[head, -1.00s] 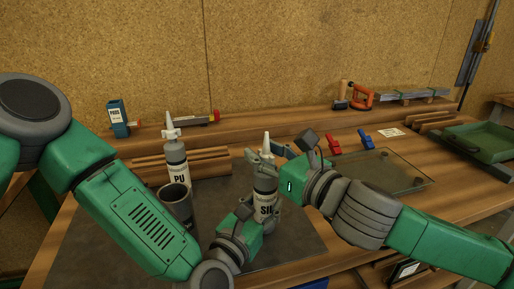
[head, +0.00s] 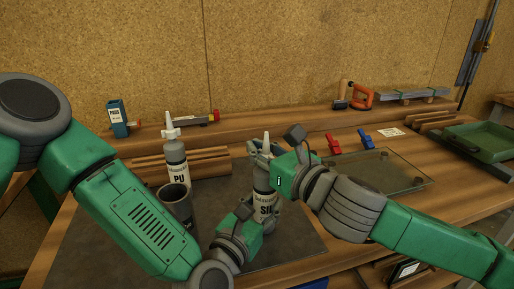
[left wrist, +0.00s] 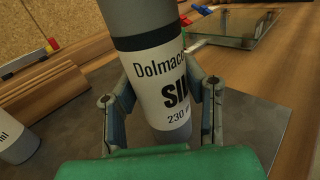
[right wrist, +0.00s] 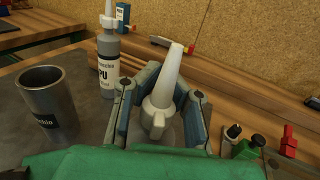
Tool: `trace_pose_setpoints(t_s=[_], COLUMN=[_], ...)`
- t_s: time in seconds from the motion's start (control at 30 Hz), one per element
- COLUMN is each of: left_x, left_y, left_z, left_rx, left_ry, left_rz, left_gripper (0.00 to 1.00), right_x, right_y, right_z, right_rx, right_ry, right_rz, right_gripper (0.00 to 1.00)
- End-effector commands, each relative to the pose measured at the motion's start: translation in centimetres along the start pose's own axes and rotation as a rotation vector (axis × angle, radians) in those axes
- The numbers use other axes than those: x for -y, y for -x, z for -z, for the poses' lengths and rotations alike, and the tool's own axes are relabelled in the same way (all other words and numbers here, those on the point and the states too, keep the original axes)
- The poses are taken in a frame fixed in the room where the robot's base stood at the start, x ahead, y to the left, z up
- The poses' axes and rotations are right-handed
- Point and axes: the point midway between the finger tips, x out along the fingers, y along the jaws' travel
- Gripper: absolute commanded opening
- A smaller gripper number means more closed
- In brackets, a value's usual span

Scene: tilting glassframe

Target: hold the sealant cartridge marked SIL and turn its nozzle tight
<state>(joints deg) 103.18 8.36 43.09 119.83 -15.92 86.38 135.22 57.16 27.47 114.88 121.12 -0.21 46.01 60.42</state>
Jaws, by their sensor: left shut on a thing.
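The SIL cartridge (head: 264,186), grey with a white label, stands upright near the middle of the bench. My left gripper (head: 257,208) is shut on its lower body; the left wrist view shows a finger on each side of the label (left wrist: 160,85). A pale tapered nozzle (right wrist: 164,85) rises from the cartridge's top, leaning slightly in the right wrist view. My right gripper (right wrist: 168,100) is open, with its blue-padded fingers on either side of the nozzle's wide base. A gap shows by the left finger. The right hand partly hides the cartridge top in the head view.
A PU cartridge (head: 177,163) and a dark metal cup (head: 174,205) stand left of the SIL cartridge. A glass pane (head: 400,172), a red clamp (head: 334,144) and a blue clamp (head: 366,140) lie to the right. The dark mat (head: 300,243) has free room in front.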

Motion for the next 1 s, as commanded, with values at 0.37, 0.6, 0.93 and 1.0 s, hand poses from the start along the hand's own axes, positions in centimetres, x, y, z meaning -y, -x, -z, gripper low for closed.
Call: trace_pose_setpoints(t_s=[0.37, 0.6, 0.93, 1.0], left_x=[0.0, 0.0, 0.0, 0.0], left_y=[0.0, 0.0, 0.0, 0.0], left_z=[0.1, 0.1, 0.1, 0.1], left_rx=[-0.002, -0.002, -0.002, -0.002], left_ry=[0.001, 0.0, 0.0, 0.0], left_rz=[-0.001, -0.001, -0.001, -0.001], left_gripper=[0.0, 0.0, 0.0, 0.0], right_x=[0.4, 0.9, 1.2, 1.2], right_y=[0.0, 0.1, 0.3, 0.3], right_z=[0.1, 0.1, 0.1, 0.1], right_rx=[-0.002, -0.002, -0.002, -0.002], right_ry=[0.0, 0.0, 0.0, 0.0], right_rz=[0.217, 0.37, 0.485, 0.493], right_gripper=[0.0, 0.0, 0.0, 0.0])
